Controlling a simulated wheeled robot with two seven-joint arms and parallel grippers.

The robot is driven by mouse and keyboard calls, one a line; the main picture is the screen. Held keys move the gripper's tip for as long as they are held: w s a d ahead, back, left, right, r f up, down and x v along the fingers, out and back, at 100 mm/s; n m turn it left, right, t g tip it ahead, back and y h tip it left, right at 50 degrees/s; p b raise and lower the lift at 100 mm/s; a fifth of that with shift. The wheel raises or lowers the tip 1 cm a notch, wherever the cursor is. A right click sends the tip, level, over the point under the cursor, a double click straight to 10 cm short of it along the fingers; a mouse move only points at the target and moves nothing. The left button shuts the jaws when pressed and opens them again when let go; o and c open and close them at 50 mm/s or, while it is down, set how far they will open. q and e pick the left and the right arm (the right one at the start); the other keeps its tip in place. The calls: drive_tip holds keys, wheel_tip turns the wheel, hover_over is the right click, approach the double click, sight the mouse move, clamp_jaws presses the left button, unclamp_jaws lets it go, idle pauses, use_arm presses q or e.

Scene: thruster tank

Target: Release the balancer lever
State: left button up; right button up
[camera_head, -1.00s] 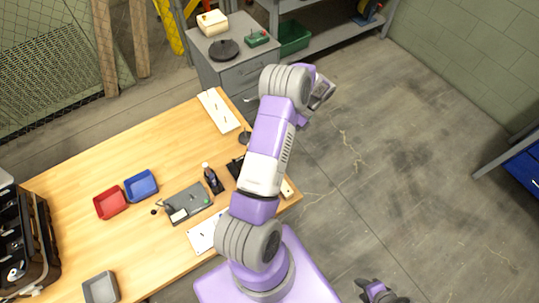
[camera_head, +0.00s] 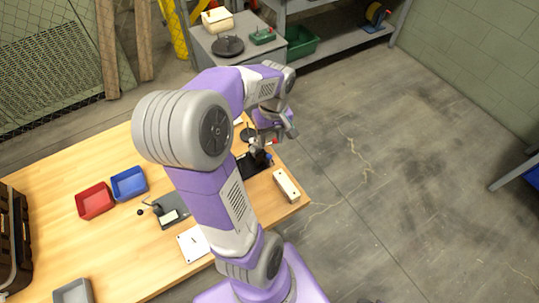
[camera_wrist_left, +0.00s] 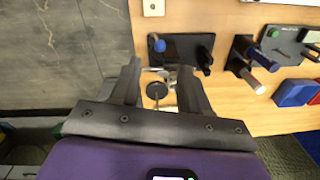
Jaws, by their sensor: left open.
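My left gripper (camera_head: 262,148) is over the right end of the wooden table, with its fingers apart. In the left wrist view its two fingers (camera_wrist_left: 165,78) are open and nothing is clamped between them. A black base with a blue knob (camera_wrist_left: 157,44) and a dark upright part lies just beyond the fingertips. The same black base (camera_head: 255,164) shows partly under my gripper in the head view. A grey unit (camera_head: 174,212) with a black-ball lever lies farther left, partly behind my arm. I cannot tell which part is the balancer lever. My right gripper cannot be made out.
Red (camera_head: 95,200) and blue (camera_head: 129,183) bins stand at left on the wooden table (camera_head: 100,245). A white block (camera_head: 286,185) lies near the right edge. Dark cylinders (camera_wrist_left: 250,62) stand beside the black base. A grey cabinet (camera_head: 222,48) stands behind.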

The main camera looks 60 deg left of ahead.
sight(269, 155)
use_arm(q)
drive_tip(key=f+b, duration=0.1)
drive_tip(key=f, duration=0.2)
drive_tip(key=f+b, duration=0.1)
drive_tip(key=f, duration=0.3)
drive_tip(key=shift+s+f+b, duration=0.2)
drive_tip(key=shift+f+b, duration=0.05)
drive_tip(key=shift+b, duration=0.15)
drive_tip(key=shift+c, duration=0.3)
clamp_jaws()
